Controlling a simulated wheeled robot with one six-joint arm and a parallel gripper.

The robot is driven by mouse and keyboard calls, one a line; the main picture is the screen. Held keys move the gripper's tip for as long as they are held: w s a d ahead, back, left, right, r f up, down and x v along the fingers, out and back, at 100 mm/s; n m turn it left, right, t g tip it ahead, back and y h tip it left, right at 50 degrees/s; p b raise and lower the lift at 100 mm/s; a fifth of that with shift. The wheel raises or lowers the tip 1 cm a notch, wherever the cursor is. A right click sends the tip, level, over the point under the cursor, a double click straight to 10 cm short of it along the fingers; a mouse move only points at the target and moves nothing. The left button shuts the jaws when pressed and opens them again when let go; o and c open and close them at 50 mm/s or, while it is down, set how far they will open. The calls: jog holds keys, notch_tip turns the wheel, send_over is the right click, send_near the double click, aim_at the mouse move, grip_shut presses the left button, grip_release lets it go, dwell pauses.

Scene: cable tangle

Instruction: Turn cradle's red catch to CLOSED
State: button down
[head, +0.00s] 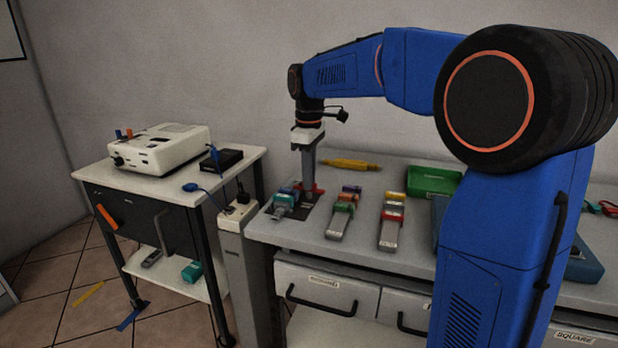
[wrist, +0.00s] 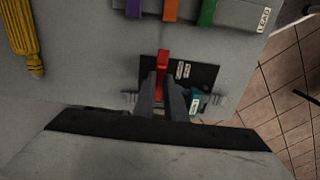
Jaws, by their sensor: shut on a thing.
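The red catch (wrist: 163,62) shows in the wrist view as a short red bar on a black plate (wrist: 208,73) with small white labels, too blurred to read. My gripper (wrist: 161,80) has its two grey fingers closed around the catch. In the head view my gripper (head: 308,192) points straight down at the bench, with a bit of the red catch (head: 318,188) showing beside it. The cradle (head: 280,211) with a teal plug (head: 285,197) lies just left of it.
Two grey blocks with coloured clips, the nearer one (head: 337,224) and another (head: 390,230), stand to the right on the bench. A yellow tool (head: 351,164) and green tray (head: 433,181) lie behind. A grey post with a socket (head: 239,212) stands left of the bench.

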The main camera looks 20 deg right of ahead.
dwell(0.3)
jog(key=c, duration=1.8)
grip_release()
jog(key=shift+r, duration=0.1)
notch_tip(320, 180, up, 17)
jog(key=shift+r, duration=0.15)
jog(key=shift+s, duration=0.1)
